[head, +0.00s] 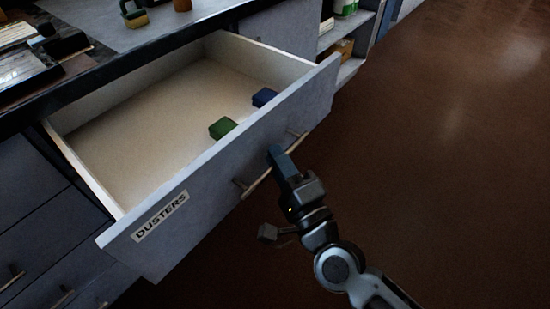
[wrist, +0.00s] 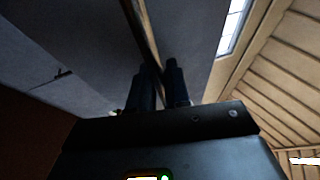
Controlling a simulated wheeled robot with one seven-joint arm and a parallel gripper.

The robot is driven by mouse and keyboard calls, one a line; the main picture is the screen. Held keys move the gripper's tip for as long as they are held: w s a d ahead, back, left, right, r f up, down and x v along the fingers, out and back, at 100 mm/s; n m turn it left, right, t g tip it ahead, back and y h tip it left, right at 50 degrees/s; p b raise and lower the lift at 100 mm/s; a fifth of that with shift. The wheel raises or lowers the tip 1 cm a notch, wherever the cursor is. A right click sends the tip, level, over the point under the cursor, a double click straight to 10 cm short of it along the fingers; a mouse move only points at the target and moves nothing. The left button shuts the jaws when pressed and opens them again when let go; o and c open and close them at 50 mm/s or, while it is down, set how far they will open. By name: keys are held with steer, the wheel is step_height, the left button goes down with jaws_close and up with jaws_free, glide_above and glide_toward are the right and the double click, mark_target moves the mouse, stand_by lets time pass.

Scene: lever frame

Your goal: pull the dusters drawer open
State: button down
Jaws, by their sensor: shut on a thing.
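The dusters drawer (head: 220,168) is pulled well out of the cabinet in the head view, its front carrying a "DUSTERS" label (head: 161,216). A green block (head: 222,128) and a blue block (head: 264,97) lie inside, near its front panel. The drawer's bar handle (head: 243,188) runs along the front panel. My gripper (head: 276,156) is at the middle of the handle, shut on it. In the wrist view the two dark fingers (wrist: 160,85) close on the handle bar (wrist: 140,30). The fingers hide part of the bar.
A dark-edged counter (head: 110,25) with several objects lies above the drawer. Closed drawers (head: 50,235) are at the lower left. Open shelves (head: 345,45) with bottles stand at the upper right. The brown floor (head: 450,150) on the right is clear.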

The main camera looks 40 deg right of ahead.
steer(key=c, duration=1.4)
jaws_free()
steer(key=shift+c, duration=0.2)
steer(key=b+v, duration=0.1)
steer(key=v, duration=0.6)
steer(key=shift+s+f, duration=0.15)
steer(key=shift+s, duration=0.2)
steer(key=shift+a, duration=0.1)
steer(key=s+r+n+g+y+p, duration=0.2)
steer(key=s+r+n+p, duration=0.3)
steer(key=s+n, duration=0.5)
steer(key=s+a+r+n+g+y+p, duration=0.1)
steer(key=s+r+n+g+p, duration=0.1)
steer(key=s+r+n+p, duration=0.4)
steer(key=s+r+n, duration=0.3)
steer(key=s+n, duration=0.1)
steer(key=n, duration=0.1)
steer(key=shift+s+g+y, duration=0.25)
steer(key=shift+g+y, duration=0.15)
